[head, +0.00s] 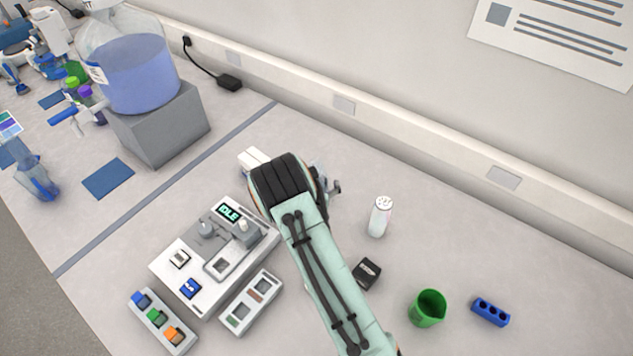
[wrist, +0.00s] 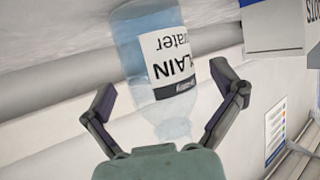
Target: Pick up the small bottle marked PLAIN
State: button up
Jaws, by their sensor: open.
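The small bottle marked PLAIN (wrist: 145,30) fills the upper middle of the wrist view. It is clear and bluish, with a white label reading "PLAIN water" upside down in the picture. My gripper (wrist: 162,76) is open, with one dark finger on each side of the bottle in the picture. I cannot tell whether the fingers touch it or how deep it sits between them. In the head view my gripper (head: 328,188) is mostly hidden behind my arm, and the bottle there is largely or wholly hidden too.
A white device with an IDLE screen (head: 228,213) stands left of my arm. A white canister (head: 380,217), black block (head: 366,273), green cup (head: 428,308) and blue rack (head: 491,312) stand to the right. A large blue-filled vessel (head: 140,75) is at the back left. The wall runs behind.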

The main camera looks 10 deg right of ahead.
jog(key=shift+w+f, duration=0.15)
jog(key=shift+w, duration=0.25)
jog(key=c, duration=1.3)
jog(key=shift+c, duration=0.2)
